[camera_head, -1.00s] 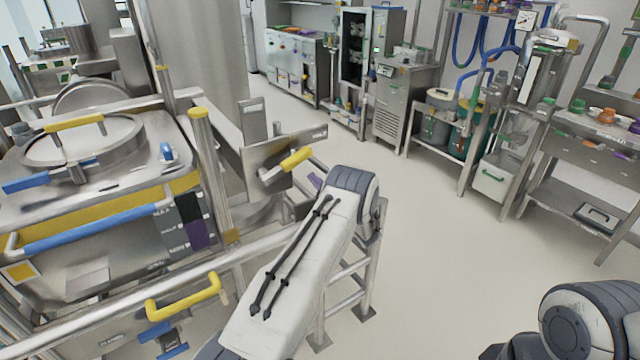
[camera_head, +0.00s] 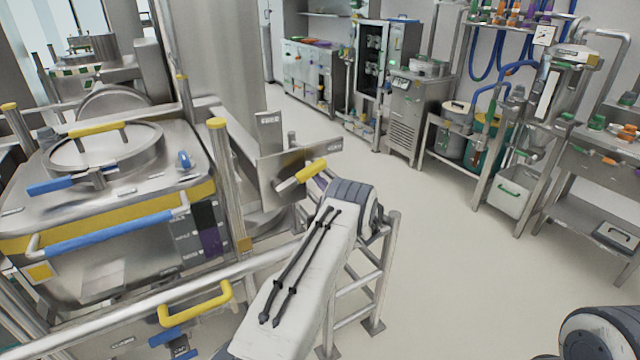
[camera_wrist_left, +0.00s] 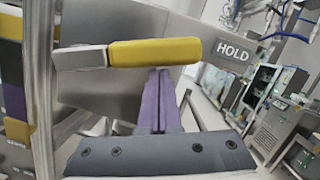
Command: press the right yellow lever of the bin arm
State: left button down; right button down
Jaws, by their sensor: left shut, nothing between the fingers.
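The right yellow lever (camera_head: 312,171) sticks out from a grey metal plate beside the bin. It shows large in the left wrist view (camera_wrist_left: 155,52), lying across the picture on a grey stub, left of a "HOLD" label. My left gripper (camera_wrist_left: 158,74) is shut and empty; its purple fingers end at the lower edge of the lever. I cannot tell whether they touch it. In the head view my left forearm hides most of this gripper. My right gripper is out of view.
The metal bin (camera_head: 110,165) with blue and yellow handles stands at the left. A steel rail (camera_head: 150,300) with another yellow handle (camera_head: 196,303) runs in front of it. Open floor (camera_head: 480,270) lies to the right, with shelving (camera_head: 590,225) beyond.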

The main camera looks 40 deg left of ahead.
pick_arm(q)
jog(key=shift+a+r+n, duration=0.1)
jog(key=shift+r+n, duration=0.15)
jog(key=shift+n, duration=0.05)
